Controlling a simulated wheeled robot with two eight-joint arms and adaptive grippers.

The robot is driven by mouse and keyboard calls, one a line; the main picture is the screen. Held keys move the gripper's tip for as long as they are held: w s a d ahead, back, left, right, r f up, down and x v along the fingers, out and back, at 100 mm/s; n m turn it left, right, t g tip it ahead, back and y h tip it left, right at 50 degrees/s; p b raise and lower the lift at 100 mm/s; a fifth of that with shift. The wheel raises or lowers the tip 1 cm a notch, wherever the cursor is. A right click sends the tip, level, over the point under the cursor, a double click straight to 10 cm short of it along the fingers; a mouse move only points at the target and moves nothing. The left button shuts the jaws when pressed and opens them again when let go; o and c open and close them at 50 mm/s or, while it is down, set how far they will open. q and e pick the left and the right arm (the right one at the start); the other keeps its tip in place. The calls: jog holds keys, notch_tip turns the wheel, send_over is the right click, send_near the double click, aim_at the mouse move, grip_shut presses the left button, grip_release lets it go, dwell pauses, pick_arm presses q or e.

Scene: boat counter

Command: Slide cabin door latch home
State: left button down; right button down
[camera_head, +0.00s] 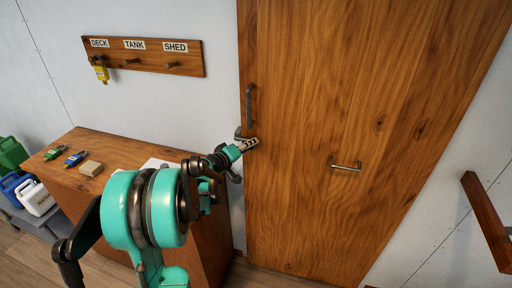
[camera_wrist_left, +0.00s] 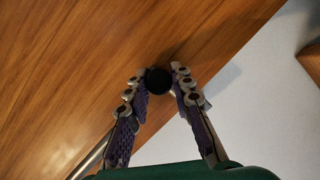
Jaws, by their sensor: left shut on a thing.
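The wooden cabin door (camera_head: 310,120) fills the middle of the head view. My left gripper (camera_head: 249,144) is at the door's left edge, just below the vertical grey handle (camera_head: 250,105). In the left wrist view my left gripper (camera_wrist_left: 159,84) has its fingers on both sides of a round black knob (camera_wrist_left: 158,80), shut on it. The knob appears to belong to the latch (camera_head: 238,133), a grey piece showing beside the fingers at the door edge. The rest of the latch is hidden by the gripper. My right gripper is not in view.
A peg rack (camera_head: 143,56) with a yellow-tagged key (camera_head: 101,70) hangs above. A second handle (camera_head: 346,165) is on the door. Jugs (camera_head: 36,197) stand at the far left.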

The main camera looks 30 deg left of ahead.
pick_arm(q)
jog(key=c, duration=1.7)
grip_release()
jog(key=shift+a, duration=0.2)
jog(key=shift+c, duration=0.2)
jog(key=o, duration=0.4)
jog(key=shift+w, duration=0.1)
jog(key=shift+o, duration=0.2)
jog(key=shift+a+f, duration=0.1)
jog(key=shift+a, duration=0.05)
jog(key=v, duration=1.2)
